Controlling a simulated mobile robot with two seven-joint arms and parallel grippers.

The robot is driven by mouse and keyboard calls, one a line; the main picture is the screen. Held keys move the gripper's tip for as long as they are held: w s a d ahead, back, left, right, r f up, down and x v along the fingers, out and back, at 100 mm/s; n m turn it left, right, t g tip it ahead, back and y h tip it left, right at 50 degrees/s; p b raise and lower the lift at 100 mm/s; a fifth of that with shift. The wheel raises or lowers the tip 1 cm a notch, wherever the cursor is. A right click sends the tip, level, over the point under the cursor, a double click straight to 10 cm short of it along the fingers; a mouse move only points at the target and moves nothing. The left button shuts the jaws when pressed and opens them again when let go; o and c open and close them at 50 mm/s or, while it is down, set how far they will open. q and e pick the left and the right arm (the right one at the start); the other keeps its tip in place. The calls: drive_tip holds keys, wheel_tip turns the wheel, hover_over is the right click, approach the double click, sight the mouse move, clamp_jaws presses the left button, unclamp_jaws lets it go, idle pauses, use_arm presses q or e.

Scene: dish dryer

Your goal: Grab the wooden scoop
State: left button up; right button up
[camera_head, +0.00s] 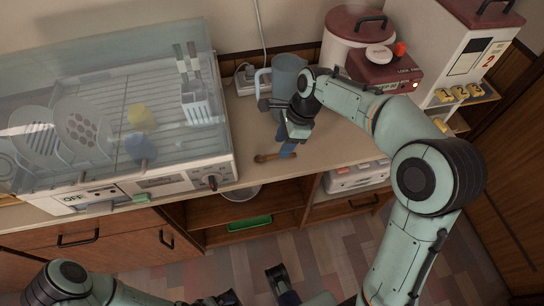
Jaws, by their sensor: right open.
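A small brown wooden piece, which looks like the wooden scoop (273,157), lies on the counter near its front edge, right of the dish dryer. My right gripper (283,124) is open above the counter, just behind and above the scoop, and looks apart from it. A small blue part shows below this gripper; I cannot tell what it belongs to. My left arm comes in at the bottom left. Dark parts at the bottom edge may be its gripper, but the frame cuts them off and its jaws are not clear.
The clear-covered dish dryer (205,178) with plates, cups and a utensil basket fills the left counter (250,140). A blue-grey jug (288,72) stands close behind my right gripper. A red-lidded pot (345,38) and a red box (385,70) stand at the back right.

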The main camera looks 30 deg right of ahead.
sight(275, 155)
drive_tip(key=b+x, duration=0.1)
drive_tip(key=x, duration=0.4)
drive_tip(key=shift+w, duration=0.15)
drive_tip(key=shift+r, duration=0.1)
clamp_jaws()
drive_tip(key=shift+r, duration=0.15)
